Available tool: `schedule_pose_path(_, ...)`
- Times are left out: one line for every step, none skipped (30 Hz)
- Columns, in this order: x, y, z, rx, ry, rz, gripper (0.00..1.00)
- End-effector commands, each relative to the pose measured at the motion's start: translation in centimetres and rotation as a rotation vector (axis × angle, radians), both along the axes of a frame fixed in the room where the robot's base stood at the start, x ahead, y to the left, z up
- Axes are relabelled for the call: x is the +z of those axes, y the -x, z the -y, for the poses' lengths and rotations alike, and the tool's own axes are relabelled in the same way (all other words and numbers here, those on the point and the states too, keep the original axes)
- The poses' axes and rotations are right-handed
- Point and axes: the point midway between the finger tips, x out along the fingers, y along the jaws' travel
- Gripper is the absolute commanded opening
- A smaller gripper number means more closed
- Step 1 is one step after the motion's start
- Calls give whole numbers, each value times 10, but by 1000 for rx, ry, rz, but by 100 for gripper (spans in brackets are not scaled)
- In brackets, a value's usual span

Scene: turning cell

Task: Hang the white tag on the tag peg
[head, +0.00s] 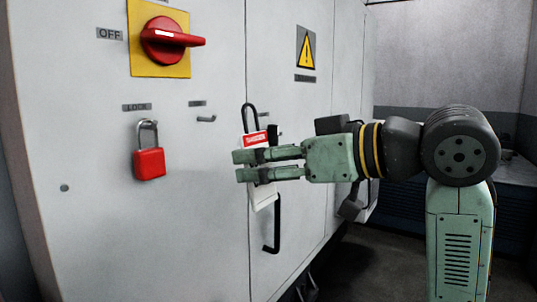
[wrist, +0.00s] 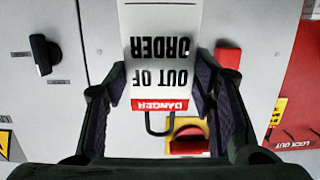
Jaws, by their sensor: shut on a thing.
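The white tag (head: 262,193) has a red DANGER band and a black loop at its top. My gripper (head: 244,166) is shut on the tag in front of the grey cabinet, with the loop standing up above the fingers. In the wrist view the tag (wrist: 160,55) appears upside down between the fingers and reads OUT OF ORDER. The tag peg (head: 206,118) is a small bare hook under a label, left of the tag and slightly higher than the fingers. I cannot make out the peg in the wrist view.
A red padlock (head: 149,163) hangs left of the peg, under the LOCK label. A red rotary switch (head: 168,40) on a yellow plate is above it. A black door handle (head: 275,235) is below the tag. A red LOCK OUT panel (wrist: 302,80) shows in the wrist view.

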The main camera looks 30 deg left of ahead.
Motion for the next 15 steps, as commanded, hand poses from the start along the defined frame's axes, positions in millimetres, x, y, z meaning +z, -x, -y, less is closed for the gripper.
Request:
schedule_pose_path(-1, 0, -3, 1, 1, 0, 23)
schedule_pose_path(-1, 0, -5, 1, 1, 0, 23)
schedule_pose_path(-1, -1, -7, 2, 1, -1, 23)
schedule_pose_path(-1, -1, -9, 1, 1, 0, 23)
schedule_pose_path(-1, -1, -10, 1, 1, 0, 23)
schedule_pose_path(-1, -2, -13, 1, 0, 0, 23)
schedule_pose_path(-1, -2, -14, 0, 0, 0, 23)
schedule_pose_path(-2, -2, -16, 0, 0, 0, 23)
schedule_pose_path(-2, -3, -19, 0, 0, -1, 23)
schedule_pose_path(-2, -3, -21, 0, 0, -1, 23)
schedule_pose_path(-2, -3, -22, 0, 0, -1, 23)
schedule_pose_path(-2, -3, -25, 1, 0, -1, 23)
schedule_pose_path(-2, -4, -26, 1, 0, -1, 23)
schedule_pose_path(-3, -4, -28, 1, 0, -1, 23)
schedule_pose_path(-3, -4, -31, 1, 0, -1, 23)
